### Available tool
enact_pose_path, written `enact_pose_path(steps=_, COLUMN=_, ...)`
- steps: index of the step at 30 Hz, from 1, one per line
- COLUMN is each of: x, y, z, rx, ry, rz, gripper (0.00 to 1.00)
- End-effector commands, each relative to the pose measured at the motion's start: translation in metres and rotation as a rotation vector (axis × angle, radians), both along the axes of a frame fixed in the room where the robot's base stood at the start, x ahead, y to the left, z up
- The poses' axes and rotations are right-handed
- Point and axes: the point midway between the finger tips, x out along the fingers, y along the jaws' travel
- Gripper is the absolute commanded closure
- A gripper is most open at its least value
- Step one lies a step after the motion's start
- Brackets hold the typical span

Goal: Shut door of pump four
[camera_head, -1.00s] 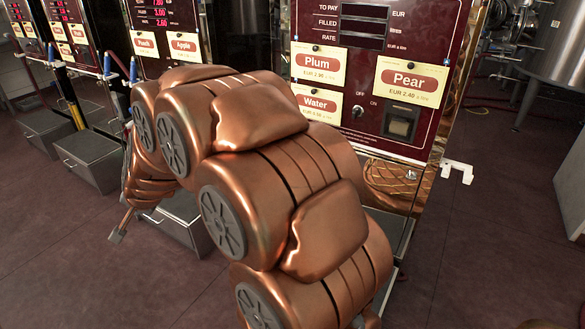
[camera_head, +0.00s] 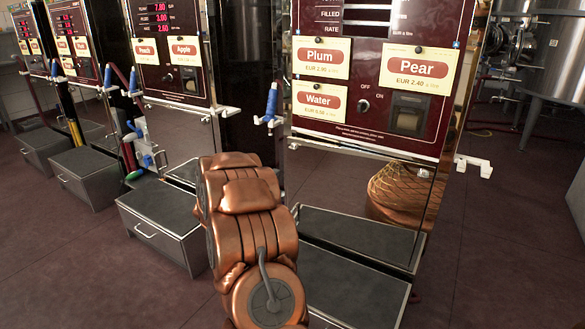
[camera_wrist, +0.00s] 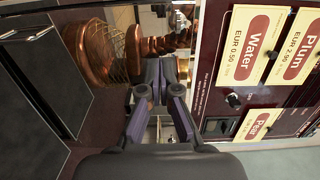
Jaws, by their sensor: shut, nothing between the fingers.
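The nearest pump (camera_head: 340,110) has a dark red front with Plum, Pear and Water labels. No pump number is readable, so I cannot tell which is pump four. Below its front is a shiny panel (camera_head: 425,195) that mirrors my copper arm; I cannot tell whether it is a door. In the wrist view, my gripper (camera_wrist: 160,75) is shut and empty, pointing at the shiny surface (camera_wrist: 125,20) with copper reflections. The label panel (camera_wrist: 245,85) is to its right. The gap to the surface is unclear. My gripper is hidden in the head view.
Dark steps (camera_head: 350,280) stand below the nearest pump, and a grey drawer box (camera_head: 160,225) is left of them. A blue-handled nozzle (camera_head: 271,105) hangs between pumps. A white bracket (camera_head: 474,166) juts out at right. Floor is clear at right.

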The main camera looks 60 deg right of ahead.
Motion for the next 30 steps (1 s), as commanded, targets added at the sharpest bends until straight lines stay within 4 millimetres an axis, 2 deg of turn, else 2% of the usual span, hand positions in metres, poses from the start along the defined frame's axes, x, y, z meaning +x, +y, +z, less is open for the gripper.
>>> enact_pose_path(steps=8, x=-0.003, y=-0.025, z=-0.002, rx=-0.009, ry=-0.007, rz=-0.018, gripper=1.0)
enact_pose_path(steps=21, x=0.005, y=-0.089, z=-0.002, rx=-0.009, ry=-0.007, rz=-0.017, gripper=1.0)
enact_pose_path(steps=30, x=0.01, y=-0.124, z=-0.003, rx=-0.007, ry=-0.006, rz=-0.014, gripper=1.0)
